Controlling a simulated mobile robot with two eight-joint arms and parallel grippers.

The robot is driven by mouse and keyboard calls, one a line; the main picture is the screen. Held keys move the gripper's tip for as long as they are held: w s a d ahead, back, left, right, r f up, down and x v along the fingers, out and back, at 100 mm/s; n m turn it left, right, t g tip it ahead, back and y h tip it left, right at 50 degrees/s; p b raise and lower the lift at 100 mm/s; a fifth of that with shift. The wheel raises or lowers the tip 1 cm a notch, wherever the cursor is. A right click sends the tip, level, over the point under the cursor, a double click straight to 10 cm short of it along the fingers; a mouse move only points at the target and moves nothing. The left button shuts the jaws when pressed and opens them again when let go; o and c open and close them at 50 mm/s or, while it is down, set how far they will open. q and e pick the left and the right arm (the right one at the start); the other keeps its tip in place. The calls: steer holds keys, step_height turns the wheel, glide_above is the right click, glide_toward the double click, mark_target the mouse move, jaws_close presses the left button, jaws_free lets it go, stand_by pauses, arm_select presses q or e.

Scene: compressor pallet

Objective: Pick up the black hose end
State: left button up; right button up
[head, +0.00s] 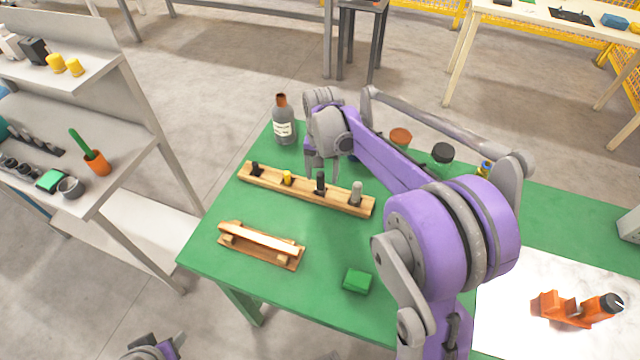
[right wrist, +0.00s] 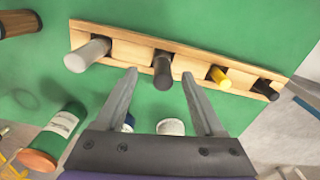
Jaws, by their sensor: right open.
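A wooden rack (head: 305,192) on the green table holds a row of upright pieces: a short black one (head: 255,169), a yellow one (head: 287,177), a taller black hose end (head: 321,183) and a grey one (head: 356,193). My right gripper (head: 322,174) is open and empty, above and close to the taller black hose end. In the right wrist view that black hose end (right wrist: 162,70) appears between the two open fingertips (right wrist: 160,75). I cannot tell whether the fingers touch it. My left gripper is not in view; only a piece of my left arm shows at the bottom edge.
A grey bottle (head: 283,122) stands behind the rack. A wooden holder (head: 262,245) and a green block (head: 357,280) lie in front. An orange tool (head: 570,309) lies on the white surface at right. Jars stand behind my right arm. A grey shelf (head: 110,150) stands left.

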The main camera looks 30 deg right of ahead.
mark_target(320, 183)
step_height(320, 183, down, 4)
steer(key=shift+w+a+f, duration=0.1)
steer(key=shift+f, duration=0.15)
jaws_close()
stand_by(0.3)
